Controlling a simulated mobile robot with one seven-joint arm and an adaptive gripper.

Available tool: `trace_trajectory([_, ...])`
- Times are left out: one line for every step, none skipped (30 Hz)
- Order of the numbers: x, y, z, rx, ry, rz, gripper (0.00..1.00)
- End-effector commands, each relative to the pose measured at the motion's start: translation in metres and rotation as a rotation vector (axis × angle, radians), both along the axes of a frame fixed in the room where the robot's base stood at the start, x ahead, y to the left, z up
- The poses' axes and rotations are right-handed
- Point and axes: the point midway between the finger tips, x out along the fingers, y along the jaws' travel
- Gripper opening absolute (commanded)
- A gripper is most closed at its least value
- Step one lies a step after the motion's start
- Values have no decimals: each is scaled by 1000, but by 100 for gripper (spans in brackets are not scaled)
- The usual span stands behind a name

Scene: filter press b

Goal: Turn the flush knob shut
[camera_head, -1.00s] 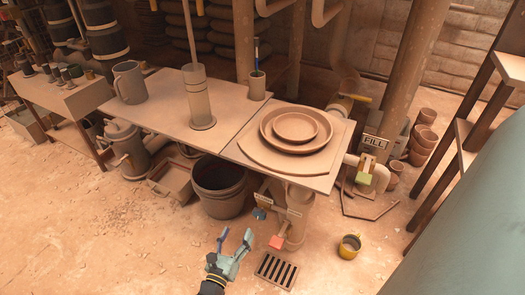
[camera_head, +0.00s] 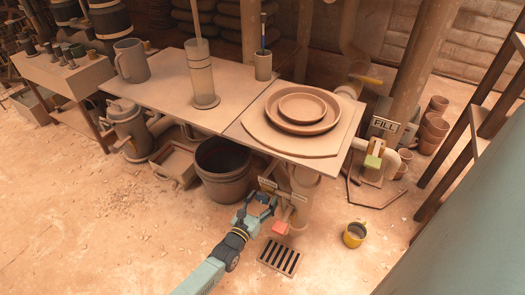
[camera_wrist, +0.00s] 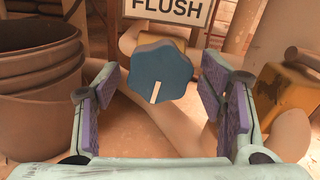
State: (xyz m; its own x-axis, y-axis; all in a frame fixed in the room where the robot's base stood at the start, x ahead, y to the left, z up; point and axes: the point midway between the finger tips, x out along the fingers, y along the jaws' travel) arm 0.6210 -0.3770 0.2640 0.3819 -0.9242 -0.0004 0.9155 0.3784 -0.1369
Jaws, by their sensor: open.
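The flush knob is blue and lobed (camera_wrist: 160,66), with a white mark on its face pointing down and slightly left. It sits on a pipe below the FLUSH sign (camera_wrist: 172,9). My gripper (camera_head: 260,204) is open at the front of the bench, with its purple pads on the left and right of the knob in the wrist view. Clear gaps show between the pads and the knob, and nothing is held. In the head view my gripper largely hides the knob; the small sign shows just above.
A dark bucket (camera_head: 222,170) stands left of the knob. The bench top (camera_head: 240,133) overhangs above. Open floor is at the left.

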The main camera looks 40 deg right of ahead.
Motion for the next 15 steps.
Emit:
trace_trajectory([1,-2,0,0,1,0,64])
trace_trajectory([1,-2,0,0,1,0,64])
trace_trajectory([1,-3,0,0,1,0,64])
trace_trajectory([1,-3,0,0,1,0,64])
trace_trajectory([1,-3,0,0,1,0,64])
trace_trajectory([1,-2,0,0,1,1,64])
trace_trajectory([1,-2,0,0,1,1,64])
trace_trajectory([1,-2,0,0,1,1,64])
trace_trajectory([1,-2,0,0,1,1,63])
trace_trajectory([1,-2,0,0,1,1,61])
trace_trajectory([1,-2,0,0,1,1,59])
trace_trajectory([1,-2,0,0,1,1,56])
trace_trajectory([1,-2,0,0,1,1,54])
trace_trajectory([1,-2,0,0,1,1,52])
trace_trajectory([1,-2,0,0,1,1,50])
